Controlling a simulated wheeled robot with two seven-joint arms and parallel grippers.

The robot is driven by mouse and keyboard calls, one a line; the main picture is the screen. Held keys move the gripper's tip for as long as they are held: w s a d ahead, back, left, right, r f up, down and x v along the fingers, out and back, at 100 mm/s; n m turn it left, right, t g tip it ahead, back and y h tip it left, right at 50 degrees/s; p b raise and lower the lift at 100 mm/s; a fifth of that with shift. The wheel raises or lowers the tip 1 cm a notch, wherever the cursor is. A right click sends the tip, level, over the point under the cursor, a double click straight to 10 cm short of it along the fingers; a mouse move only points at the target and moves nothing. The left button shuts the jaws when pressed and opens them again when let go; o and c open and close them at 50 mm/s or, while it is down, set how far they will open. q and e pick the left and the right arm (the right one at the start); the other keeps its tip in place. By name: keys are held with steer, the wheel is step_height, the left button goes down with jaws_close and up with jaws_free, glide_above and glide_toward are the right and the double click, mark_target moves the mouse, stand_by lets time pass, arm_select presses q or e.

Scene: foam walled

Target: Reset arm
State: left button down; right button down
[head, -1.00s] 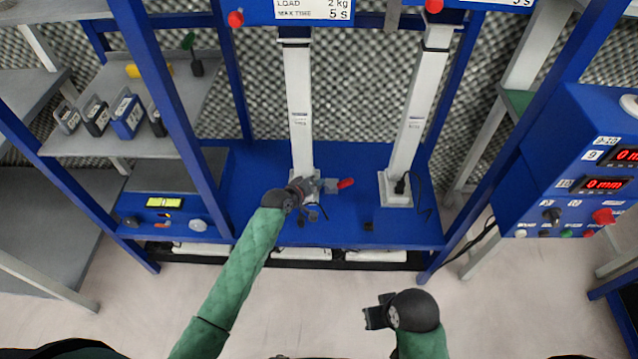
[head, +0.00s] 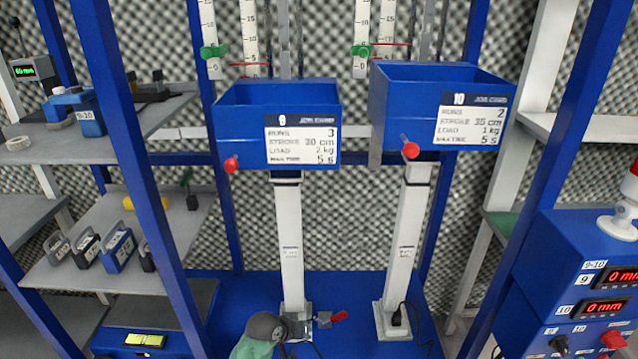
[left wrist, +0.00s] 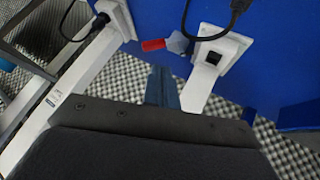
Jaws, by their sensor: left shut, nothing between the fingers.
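My left arm's dark wrist and green sleeve show at the bottom of the head view. The left gripper (head: 290,342) is beside the base of the left white column (head: 289,240), partly cut off by the picture's lower edge. A red-tipped lever (head: 339,316) is at that column's base, just right of the gripper. In the left wrist view, the gripper (left wrist: 163,85) is shut and empty, and the red lever tip (left wrist: 153,44) is beyond it. Whether the gripper touches the lever or column is unclear. My right gripper is not in view.
Two blue bins labelled 9 (head: 240,125) and 10 (head: 410,112) sit above the white columns, between blue posts. The right column (head: 404,245) has a black cable at its base. A shelf (head: 80,285) with weights stands left; a blue control box (head: 570,270) stands right.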

arm_select(q)
steer(key=s+a+r+m+g+y, duration=0.15)
steer(key=s+a+r, duration=0.3)
steer(key=s, duration=0.85)
steer(key=s+a+r+n+g+y, duration=0.1)
steer(key=s+a+r+y, duration=0.3)
steer(key=s, duration=0.9)
steer(key=s+f+g, duration=0.1)
steer(key=s+f, duration=0.1)
steer(key=s, duration=0.3)
steer(key=s+a+f+h, duration=0.1)
steer(key=s+f, duration=0.2)
steer(key=s, duration=0.3)
steer(key=shift+f+g+p, duration=0.3)
steer(key=shift+g+p, duration=0.05)
steer(key=shift+h, duration=0.25)
